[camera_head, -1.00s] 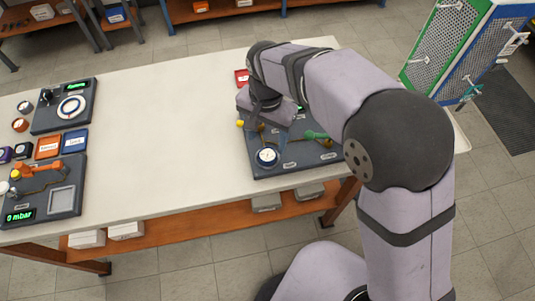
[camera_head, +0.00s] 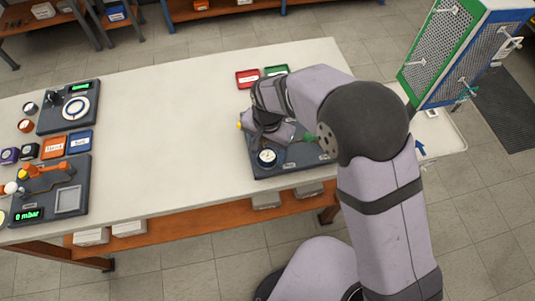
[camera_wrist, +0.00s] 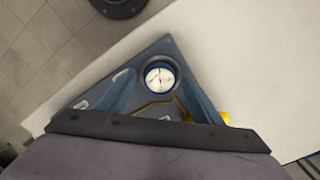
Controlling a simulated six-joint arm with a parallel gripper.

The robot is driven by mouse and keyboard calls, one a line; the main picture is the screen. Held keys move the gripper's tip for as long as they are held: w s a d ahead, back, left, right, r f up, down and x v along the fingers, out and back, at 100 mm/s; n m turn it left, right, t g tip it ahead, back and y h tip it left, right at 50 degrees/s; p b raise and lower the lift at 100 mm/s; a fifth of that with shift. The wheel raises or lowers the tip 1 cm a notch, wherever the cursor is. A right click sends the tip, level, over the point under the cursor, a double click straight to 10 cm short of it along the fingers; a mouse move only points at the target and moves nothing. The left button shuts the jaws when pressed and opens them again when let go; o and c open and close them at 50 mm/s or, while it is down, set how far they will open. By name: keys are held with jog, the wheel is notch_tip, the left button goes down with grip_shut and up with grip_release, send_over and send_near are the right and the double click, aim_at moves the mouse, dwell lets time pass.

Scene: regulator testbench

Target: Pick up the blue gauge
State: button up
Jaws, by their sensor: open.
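The blue gauge (camera_head: 267,157) has a white round dial and a dark blue rim. It sits upright at the front left of a dark grey panel (camera_head: 285,172) on the table. In the wrist view, the gauge (camera_wrist: 160,77) lies ahead of my gripper (camera_wrist: 158,103), roughly midway between its two blue fingers. The fingers are apart and nothing is between them that I can see held. In the head view my gripper is above the panel, just behind the gauge; its fingertips are hidden by the wrist.
A red tray (camera_head: 247,79) and a green tray (camera_head: 276,71) lie behind the panel. A green knob (camera_head: 309,137) is on the panel's right. Other panels and small parts stand at the left. The middle of the white table (camera_head: 170,130) is clear.

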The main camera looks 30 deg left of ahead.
jog(key=c, duration=1.3)
jog(key=shift+r, duration=0.1)
notch_tip(320, 180, up, 10)
jog(key=b, duration=0.3)
notch_tip(320, 180, up, 10)
jog(key=p, duration=0.9)
send_over(268, 155)
jog(key=shift+a, duration=0.1)
